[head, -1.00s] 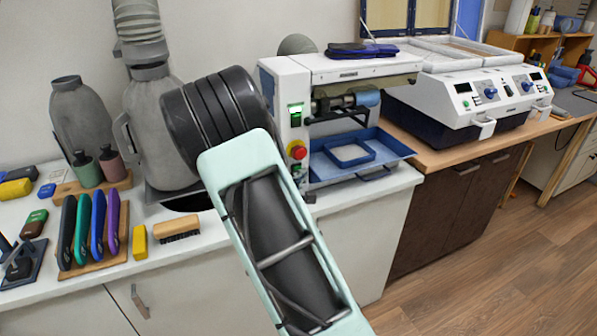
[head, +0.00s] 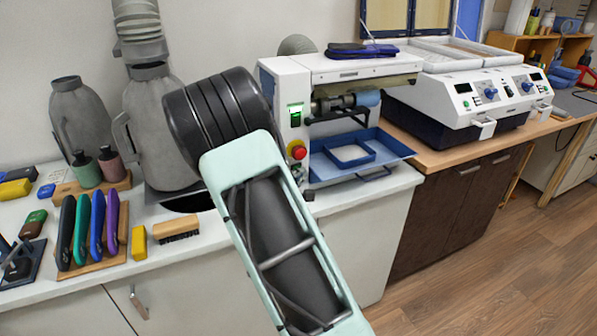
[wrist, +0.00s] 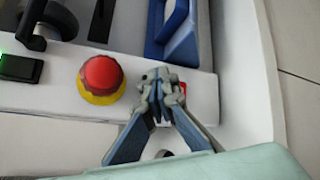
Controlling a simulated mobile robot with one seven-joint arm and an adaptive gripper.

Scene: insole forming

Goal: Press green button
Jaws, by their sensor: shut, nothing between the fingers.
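The white machine (head: 340,68) has a narrow front panel. High on this panel is a black switch (head: 296,118) with a green-lit part; it also shows at the left edge of the wrist view (wrist: 20,68). Below it is a red mushroom button on a yellow ring (head: 297,150), also in the wrist view (wrist: 102,75). My gripper (wrist: 160,82) is shut and empty, with its tips at the panel just right of the red button in the wrist view. A small red part (wrist: 183,88) shows beside the fingertips. Whether they touch the panel I cannot tell.
A blue tray (head: 400,150) juts from the machine beside the panel. A second white machine (head: 460,90) with knobs and small green buttons (head: 465,103) stands to the right.

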